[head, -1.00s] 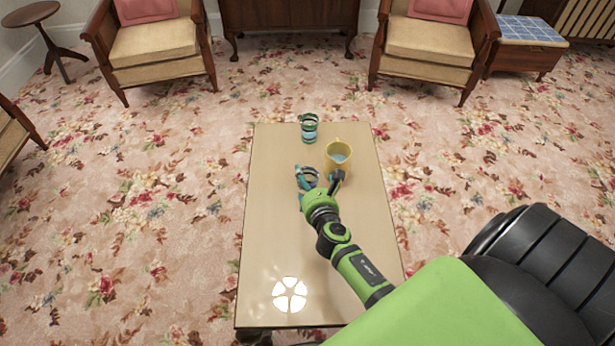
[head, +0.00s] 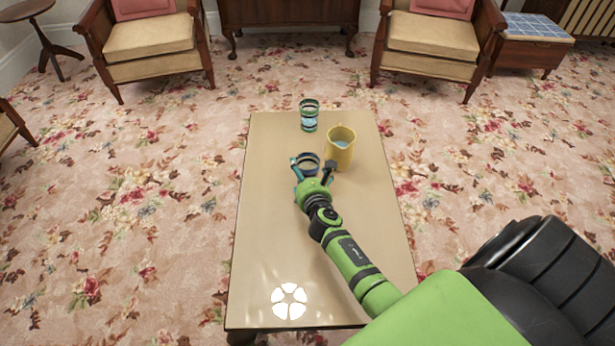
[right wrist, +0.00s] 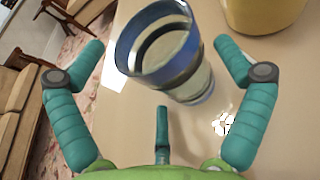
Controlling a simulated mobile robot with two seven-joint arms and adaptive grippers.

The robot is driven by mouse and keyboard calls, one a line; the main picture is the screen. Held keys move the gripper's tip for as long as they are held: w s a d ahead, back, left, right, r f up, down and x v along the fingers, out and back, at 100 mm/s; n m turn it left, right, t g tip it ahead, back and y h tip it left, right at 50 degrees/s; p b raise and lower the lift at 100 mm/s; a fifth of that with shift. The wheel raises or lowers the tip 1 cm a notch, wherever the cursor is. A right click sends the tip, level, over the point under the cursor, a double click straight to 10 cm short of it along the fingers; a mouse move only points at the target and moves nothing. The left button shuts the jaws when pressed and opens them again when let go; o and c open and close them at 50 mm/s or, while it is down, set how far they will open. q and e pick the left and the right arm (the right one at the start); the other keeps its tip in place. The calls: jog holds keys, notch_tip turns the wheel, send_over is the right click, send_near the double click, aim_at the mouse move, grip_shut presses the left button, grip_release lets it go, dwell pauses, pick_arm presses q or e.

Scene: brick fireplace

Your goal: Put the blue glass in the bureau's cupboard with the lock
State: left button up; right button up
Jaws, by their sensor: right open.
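The blue glass (head: 309,160), clear with blue bands, stands on the low table just ahead of my right gripper. In the right wrist view the glass (right wrist: 165,62) shows large, with its rim toward the camera. My right gripper (head: 314,169) is open, its green-blue fingers spread on either side of the glass. I cannot tell whether they touch it. A dark wooden piece of furniture (head: 288,14) on curved legs stands at the back, perhaps the bureau. Only its lower part shows, and no lock can be made out. My left gripper is out of view.
A green-banded glass (head: 309,117) stands farther back on the table (head: 265,230). Armchairs (head: 150,38) flank the dark furniture. Open carpet (head: 290,82) lies between the table and the furniture.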

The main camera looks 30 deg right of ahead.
jog(key=shift+w+d+f, duration=0.15)
jog(key=shift+w, duration=0.25)
jog(key=shift+c, duration=0.4)
jog(key=c, duration=1.2)
